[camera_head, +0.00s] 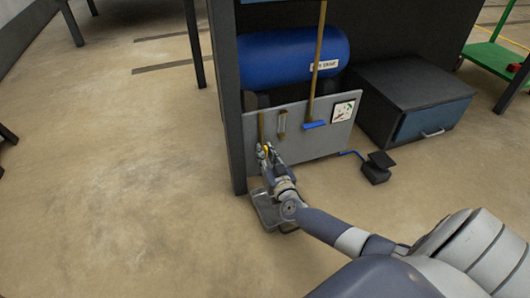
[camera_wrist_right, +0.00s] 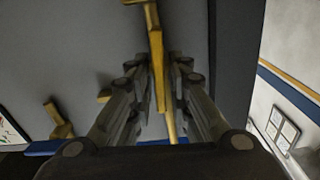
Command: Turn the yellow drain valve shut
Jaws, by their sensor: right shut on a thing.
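My right gripper (camera_head: 266,154) reaches the lower left of a grey panel (camera_head: 325,142) under a blue tank (camera_head: 290,58). It is shut on a yellow bar-like part, which I take to be the yellow drain valve's handle (camera_wrist_right: 156,62). In the right wrist view this part stands lengthwise between the fingers (camera_wrist_right: 158,88). In the head view the fingers largely hide the valve, and a yellow pipe (camera_head: 261,126) rises above them. I cannot tell how far the valve is turned. My left gripper is not in view.
A dark post (camera_head: 227,100) stands close left of my right gripper. The left floor is clear.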

